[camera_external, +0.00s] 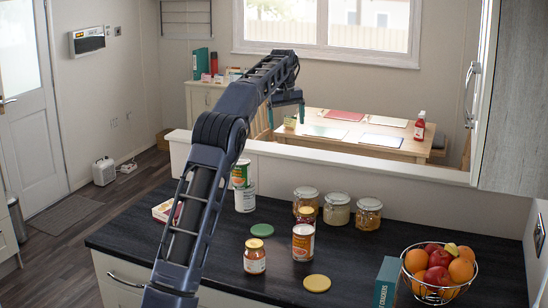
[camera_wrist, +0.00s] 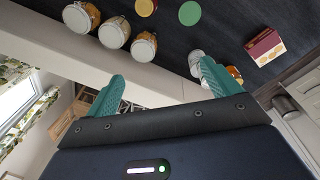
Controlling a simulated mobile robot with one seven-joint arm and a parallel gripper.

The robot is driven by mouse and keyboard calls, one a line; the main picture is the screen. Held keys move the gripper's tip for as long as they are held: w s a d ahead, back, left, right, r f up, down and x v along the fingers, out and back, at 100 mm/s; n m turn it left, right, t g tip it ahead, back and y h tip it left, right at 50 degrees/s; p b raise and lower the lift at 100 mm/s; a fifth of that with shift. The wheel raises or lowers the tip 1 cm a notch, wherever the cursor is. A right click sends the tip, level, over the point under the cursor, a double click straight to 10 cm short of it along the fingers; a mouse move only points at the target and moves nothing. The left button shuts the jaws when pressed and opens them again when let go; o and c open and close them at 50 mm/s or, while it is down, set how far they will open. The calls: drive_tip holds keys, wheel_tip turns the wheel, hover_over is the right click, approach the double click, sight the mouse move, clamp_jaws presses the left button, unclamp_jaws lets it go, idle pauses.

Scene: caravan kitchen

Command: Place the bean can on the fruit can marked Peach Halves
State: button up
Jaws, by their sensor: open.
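My gripper (camera_external: 288,116) is raised beyond the counter's back ledge, its fingers apart with nothing between them. Its green fingers also show spread in the wrist view (camera_wrist: 161,77). An orange-and-white can (camera_external: 303,244) stands upright on the dark counter, well below and apart from my gripper. A green-labelled can (camera_external: 240,174) appears above a white-labelled can (camera_external: 245,199), beside my forearm; it seems stacked on it. The labels are too small to read, so I cannot tell which is the bean can and which is Peach Halves.
Clip-top jars (camera_external: 337,209) stand along the counter's back. A sauce jar (camera_external: 254,257), a green lid (camera_external: 262,230) and a yellow lid (camera_external: 317,283) are near the orange can. A fruit basket (camera_external: 438,293) and cracker box (camera_external: 387,284) are at right. The ledge (camera_external: 400,173) backs the counter.

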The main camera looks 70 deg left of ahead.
drive_tip(key=d+r+m, duration=0.2)
drive_tip(key=d+r, duration=0.2)
drive_tip(key=d, duration=0.7)
drive_tip(key=s+d+r+m+t, duration=0.1)
drive_tip(key=s+d+m, duration=0.3)
drive_tip(key=d, duration=1.1)
drive_tip(key=s+d+m+t, duration=0.15)
drive_tip(key=s+d, duration=0.35)
drive_tip(key=d, duration=1)
drive_tip(key=s+d+f+m, duration=0.3)
drive_tip(key=s+d, duration=0.4)
drive_tip(key=s+d+f+m, duration=0.2)
drive_tip(key=s+d+f, duration=0.2)
drive_tip(key=s+d, duration=0.25)
drive_tip(key=s+d+f+m, duration=0.2)
drive_tip(key=s+d+f, duration=0.2)
drive_tip(key=s+f, duration=0.1)
drive_tip(key=s+d+f+m+t, duration=0.1)
drive_tip(key=s+d+f+m, duration=0.1)
drive_tip(key=s+d+f, duration=0.2)
drive_tip(key=s+f, duration=0.2)
drive_tip(key=s, duration=0.1)
drive_tip(key=shift+s+f+h, duration=0.25)
drive_tip(key=shift+s+h, duration=0.05)
drive_tip(key=shift+s, duration=0.05)
drive_tip(key=shift+c, duration=1)
